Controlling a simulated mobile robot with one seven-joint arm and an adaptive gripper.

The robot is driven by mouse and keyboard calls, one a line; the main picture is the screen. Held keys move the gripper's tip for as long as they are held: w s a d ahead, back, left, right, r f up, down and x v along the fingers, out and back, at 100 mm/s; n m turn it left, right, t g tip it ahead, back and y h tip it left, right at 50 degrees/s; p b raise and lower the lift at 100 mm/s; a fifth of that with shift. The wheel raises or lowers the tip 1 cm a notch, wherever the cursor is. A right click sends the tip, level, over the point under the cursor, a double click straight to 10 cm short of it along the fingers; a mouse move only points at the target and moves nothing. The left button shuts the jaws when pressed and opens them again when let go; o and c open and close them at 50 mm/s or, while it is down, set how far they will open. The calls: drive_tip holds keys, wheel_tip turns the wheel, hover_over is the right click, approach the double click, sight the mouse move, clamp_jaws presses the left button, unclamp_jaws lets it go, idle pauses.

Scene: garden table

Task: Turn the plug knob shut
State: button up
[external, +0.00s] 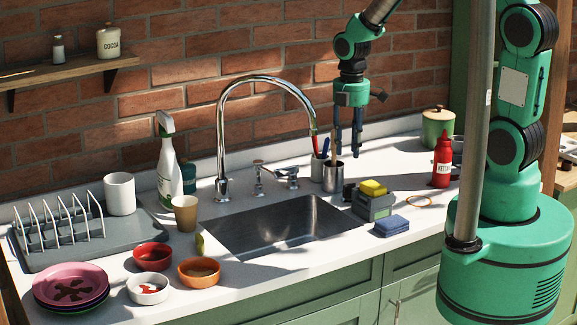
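Two small metal fittings stand on the counter behind the sink, right of the tall chrome tap (222,150). One is a slim upright post with a brownish cap (258,178); the other is a chrome fitting with a side handle (289,176). I cannot tell for sure which is the plug knob, or how it is turned. The steel sink basin (283,222) looks empty; its drain is not clearly visible. My gripper (348,152) points down, to the right of both fittings and above the counter. Its two dark fingers are apart with nothing visible between them.
A steel cup (333,178) and a cup of pens stand close to my fingers. A grey caddy (375,206) with a yellow sponge (373,187) and a blue cloth (391,226) sit right of the sink. A spray bottle (169,172) and beige cup (185,214) stand left.

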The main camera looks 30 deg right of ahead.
sight(349, 191)
wheel_tip(349, 191, down, 10)
drive_tip(key=shift+f+b, duration=0.1)
drive_tip(key=shift+b, duration=0.45)
clamp_jaws()
